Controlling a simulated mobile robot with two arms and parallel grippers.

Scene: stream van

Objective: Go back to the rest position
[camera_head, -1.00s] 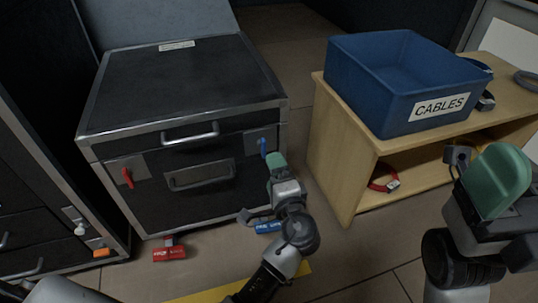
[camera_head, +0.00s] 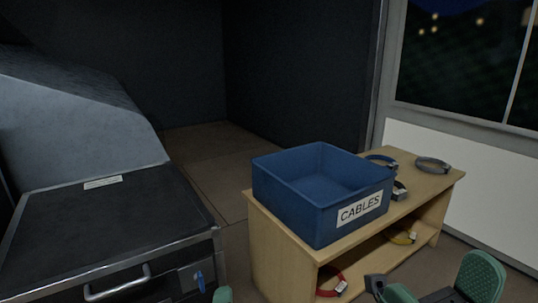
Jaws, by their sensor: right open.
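My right gripper (camera_head: 440,285) is at the bottom right edge, in front of the wooden shelf. Its green finger pads stand apart, with nothing seen between them. Of my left gripper (camera_head: 222,295) only a small green tip shows at the bottom edge, just right of the black case's blue latch. The rest of it is cut off, so its jaws cannot be judged.
The black case (camera_head: 110,225) has a blue latch (camera_head: 199,281). A red cable (camera_head: 331,284) and a yellow cable (camera_head: 400,236) lie below. Open floor (camera_head: 205,165) lies behind.

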